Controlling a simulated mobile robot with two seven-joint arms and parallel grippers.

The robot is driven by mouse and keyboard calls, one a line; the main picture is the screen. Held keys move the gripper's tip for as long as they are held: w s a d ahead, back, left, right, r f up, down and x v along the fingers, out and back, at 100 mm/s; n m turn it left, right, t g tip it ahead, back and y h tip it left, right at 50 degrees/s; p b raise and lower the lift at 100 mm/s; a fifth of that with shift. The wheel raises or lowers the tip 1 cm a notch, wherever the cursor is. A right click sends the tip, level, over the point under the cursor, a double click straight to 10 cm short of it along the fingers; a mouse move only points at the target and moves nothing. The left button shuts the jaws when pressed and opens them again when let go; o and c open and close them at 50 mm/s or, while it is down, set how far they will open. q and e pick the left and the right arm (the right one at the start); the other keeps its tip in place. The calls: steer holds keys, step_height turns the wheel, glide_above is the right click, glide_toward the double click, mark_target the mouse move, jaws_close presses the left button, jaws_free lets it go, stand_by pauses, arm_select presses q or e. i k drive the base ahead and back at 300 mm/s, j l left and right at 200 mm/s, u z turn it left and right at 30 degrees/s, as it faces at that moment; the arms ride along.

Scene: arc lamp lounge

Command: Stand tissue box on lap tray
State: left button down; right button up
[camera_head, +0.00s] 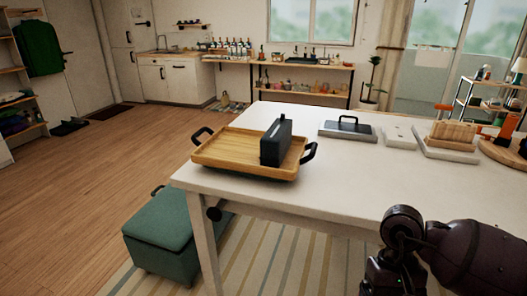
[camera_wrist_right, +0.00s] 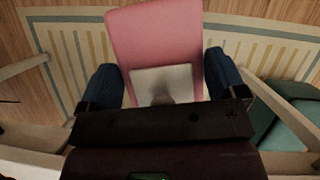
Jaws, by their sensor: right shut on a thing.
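The lap tray (camera_head: 222,149), pale wood with black handles, lies on the near left part of the white table. A dark upright box (camera_head: 273,148) stands on its right half. In the right wrist view, my right gripper (camera_wrist_right: 163,72) has its blue fingers on either side of a pink thing with a pale panel (camera_wrist_right: 153,35), apparently the tissue box, and is shut on it. The head view shows my right arm at the lower right, beside the table's front edge; its fingers and the pink thing are out of that view. My left gripper is in neither view.
The white table (camera_head: 330,195) is clear in front and right of the tray. A grey tray with a black handle (camera_head: 347,129), a pale board (camera_head: 399,137) and wooden pieces (camera_head: 452,135) stand farther back. A green storage stool (camera_head: 160,232) is below the left edge.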

mark_target(235, 147)
steer(key=i+j+z, duration=0.1)
steer(key=j, duration=0.7)
steer(key=i+j+z, duration=0.15)
steer(key=i+j, duration=0.15)
steer(key=j, duration=0.5)
steer(key=i+j+z, duration=0.1)
steer(key=j, duration=0.75)
steer(key=i+j+z, duration=0.1)
steer(key=j, duration=0.75)
steer(key=i+j+z, duration=0.15)
steer(key=j, duration=0.7)
